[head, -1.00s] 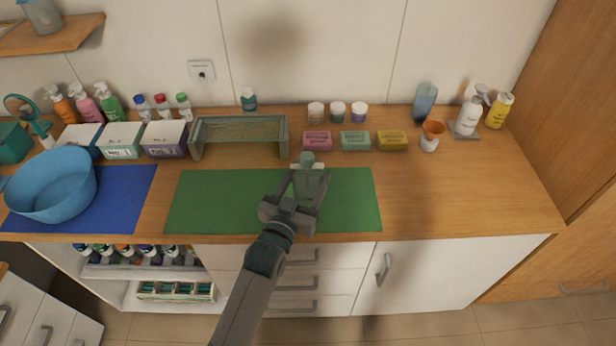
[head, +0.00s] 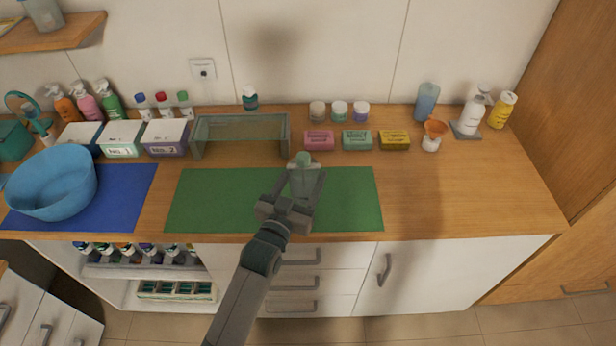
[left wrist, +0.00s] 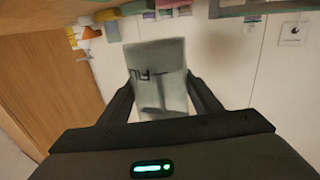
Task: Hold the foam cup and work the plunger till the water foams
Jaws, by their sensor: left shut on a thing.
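The foam cup (head: 303,182) is a pale grey-green, see-through vessel with a rounded knob (head: 303,159) at its far end, which looks like the plunger top. My left gripper (head: 301,190) is shut on the cup, one finger on each side, over the green mat (head: 225,200). In the left wrist view the cup (left wrist: 158,72) sits between both fingers, with dark lettering and a dark shape inside or behind its wall. I cannot make out water or foam. My right gripper is not in view.
Pink, green and yellow soap boxes (head: 394,140) stand behind the mat, with a clear rack (head: 241,121) at its back left. A blue basin (head: 52,184) is on the blue mat at left. The counter (head: 470,195) right of the green mat is clear.

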